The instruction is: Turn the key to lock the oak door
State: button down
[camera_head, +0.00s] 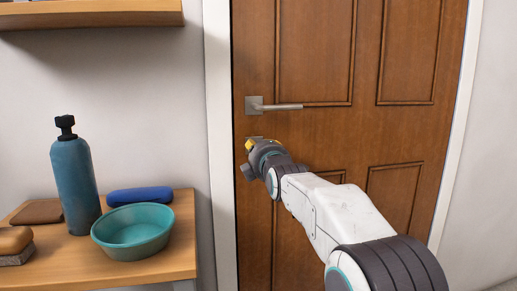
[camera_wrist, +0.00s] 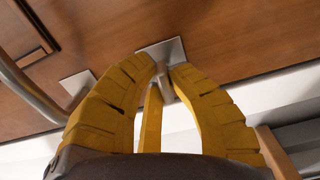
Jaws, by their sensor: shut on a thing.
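The oak door (camera_head: 340,128) is a brown panelled door that appears closed in its white frame. A square metal lock plate (camera_wrist: 172,48) is on the door below the lever handle (camera_head: 285,107). My gripper (camera_head: 249,144) is at this plate, near the door's left edge. In the wrist view its yellow fingers (camera_wrist: 165,70) are shut on the key (camera_wrist: 163,87), a small grey piece at the plate. The fingers hide most of the key, and I cannot tell how far it is turned. In the head view my gripper hides the key.
A wooden bench (camera_head: 165,262) left of the door holds a blue bottle (camera_head: 76,185), a teal bowl (camera_head: 133,232), a blue case (camera_head: 140,195) and brown items. A wooden shelf (camera_head: 90,15) hangs above. The handle's lever (camera_wrist: 30,95) passes close to my gripper.

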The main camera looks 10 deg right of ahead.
jog(key=shift+a, duration=0.1)
dwell(0.3)
jog(key=c, duration=1.2)
grip_release()
jog(key=shift+s, duration=6)
jog(key=s+r+m+g+p, duration=0.4)
jog(key=s+p, duration=0.7)
jog(key=p, duration=0.3)
jog(key=s+r+m+g+p, duration=0.4)
jog(key=s+m+p, duration=0.3)
jog(key=s+p, duration=0.3)
jog(key=s+r+m+g+p, duration=0.5)
jog(key=s+p, duration=0.6)
jog(key=p, duration=0.7)
jog(key=shift+s+m+g, duration=0.3)
jog(key=shift+m+g, duration=0.1)
jog(key=shift+g, duration=0.3)
